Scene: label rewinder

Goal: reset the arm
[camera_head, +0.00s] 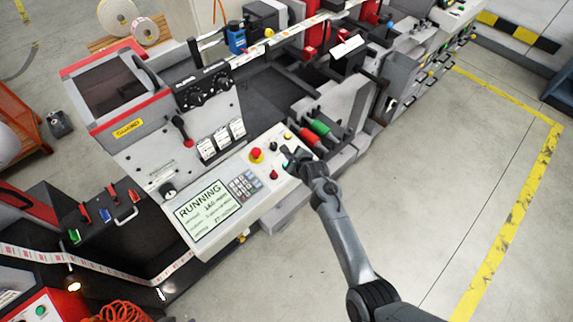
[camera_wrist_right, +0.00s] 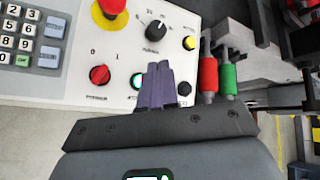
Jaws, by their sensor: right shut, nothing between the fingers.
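My right gripper (camera_head: 288,153) is at the control panel (camera_head: 226,190) of the label rewinder, its arm coming in from the lower right. In the right wrist view the shut, empty fingers (camera_wrist_right: 158,84) reach over the panel. They partly cover a green-ringed button (camera_wrist_right: 137,80); I cannot tell whether they touch it. A red rotary switch (camera_wrist_right: 100,75) is left of the fingers and a black button (camera_wrist_right: 184,88) is to their right. The screen (camera_head: 207,210) reads RUNNING. My left gripper is not in view.
A red emergency stop (camera_head: 256,154) and keypad (camera_head: 243,185) share the panel. A selector knob (camera_wrist_right: 155,28) and yellow button (camera_wrist_right: 189,43) lie beyond the fingers. Red (camera_head: 311,139) and green (camera_head: 319,127) handles stand close right. The floor at right is clear.

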